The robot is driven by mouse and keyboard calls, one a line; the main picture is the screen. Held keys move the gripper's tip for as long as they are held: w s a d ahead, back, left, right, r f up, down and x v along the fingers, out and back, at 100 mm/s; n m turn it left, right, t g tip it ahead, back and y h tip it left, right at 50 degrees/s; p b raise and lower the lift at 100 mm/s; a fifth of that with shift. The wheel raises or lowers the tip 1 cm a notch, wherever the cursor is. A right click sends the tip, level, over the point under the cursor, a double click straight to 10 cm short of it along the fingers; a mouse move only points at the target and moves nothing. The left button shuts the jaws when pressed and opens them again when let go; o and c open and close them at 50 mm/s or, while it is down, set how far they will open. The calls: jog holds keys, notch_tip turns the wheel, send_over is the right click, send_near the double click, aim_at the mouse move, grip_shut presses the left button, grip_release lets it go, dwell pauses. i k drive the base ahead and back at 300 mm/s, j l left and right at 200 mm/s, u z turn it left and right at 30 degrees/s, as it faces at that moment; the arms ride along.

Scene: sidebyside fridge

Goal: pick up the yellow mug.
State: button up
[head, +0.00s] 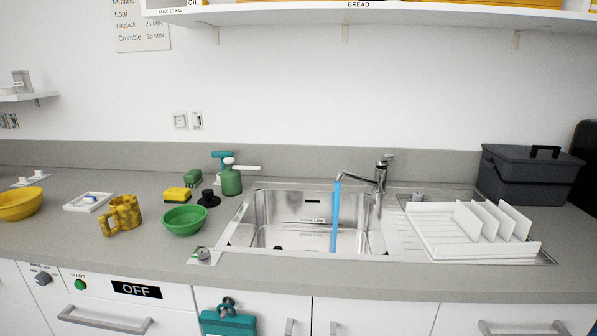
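The yellow mug (126,211) stands upright on the grey countertop, left of the sink, in the head view. It has a mottled yellow and brown surface. Its handle points to the left and toward the front edge of the counter. Nothing covers it. My gripper is not in view.
A green bowl (184,220) is right of the mug, a white tray (87,202) left of it, and a yellow bowl (19,203) farther left. A yellow sponge (177,195) and green soap bottle (231,180) stand behind. Blue water runs into the sink (290,217). Counter before the mug is clear.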

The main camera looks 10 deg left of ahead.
aim_at(125, 211)
jog(key=i+j+u, duration=0.4)
jog(key=i+j, duration=0.25)
jog(key=j, duration=0.3)
jog(key=i+j+u, duration=0.35)
jog(key=i+j, duration=0.4)
jog(key=i+j+u, duration=0.4)
jog(key=i, duration=0.4)
jog(key=j, duration=0.1)
